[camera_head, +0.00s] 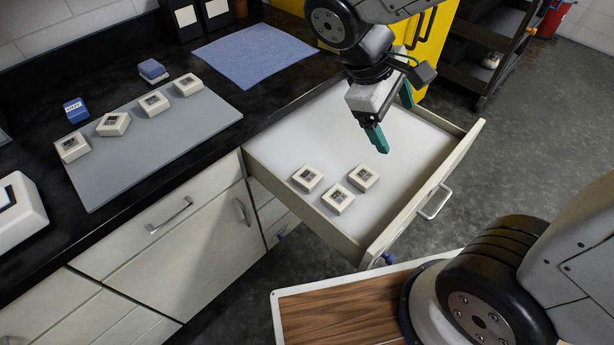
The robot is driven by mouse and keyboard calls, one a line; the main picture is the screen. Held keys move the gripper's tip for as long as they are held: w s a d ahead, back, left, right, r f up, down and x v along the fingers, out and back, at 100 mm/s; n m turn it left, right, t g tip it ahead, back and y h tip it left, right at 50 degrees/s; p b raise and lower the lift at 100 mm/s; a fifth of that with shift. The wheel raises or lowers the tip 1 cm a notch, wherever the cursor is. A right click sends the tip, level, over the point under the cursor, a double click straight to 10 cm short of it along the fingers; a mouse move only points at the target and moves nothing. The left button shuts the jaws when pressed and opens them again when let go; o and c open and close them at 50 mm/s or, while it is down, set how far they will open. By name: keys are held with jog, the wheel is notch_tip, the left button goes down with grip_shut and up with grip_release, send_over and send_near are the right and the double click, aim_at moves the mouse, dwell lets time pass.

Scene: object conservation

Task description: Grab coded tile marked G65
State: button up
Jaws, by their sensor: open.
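Three small white tiles with dark printed codes lie in the open drawer (318,135): a left one (307,179), a front one (338,199) and a right one (364,178). Several similar tiles lie on the grey mat (150,160) on the counter, such as one at its left end (73,147) and one at its far end (187,85). The codes are too small to read, so I cannot tell which tile is G65. My gripper (394,117) is open and empty above the drawer, behind and right of the three tiles, with teal fingers pointing down.
A blue cloth (255,55) lies at the back of the counter. A white device (18,210) stands at the left. The drawer's front wall (425,190) and handle (437,203) stick out over the floor.

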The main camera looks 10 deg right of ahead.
jog(key=w+a+f+n+t+h, duration=0.35)
jog(key=w+a+f+n, duration=0.25)
jog(key=a+f+n, duration=0.3)
jog(key=n+t+h, duration=0.1)
jog(key=n+t, duration=0.3)
jog(key=n, duration=0.3)
send_near(306, 177)
jog(key=shift+x, duration=1.05)
jog(key=shift+f, duration=0.35)
jog(key=x, duration=0.7)
jog(key=shift+w+d+r, duration=0.15)
jog(key=shift+d+r, duration=0.05)
jog(key=shift+d, duration=0.1)
jog(key=c, duration=1.2)
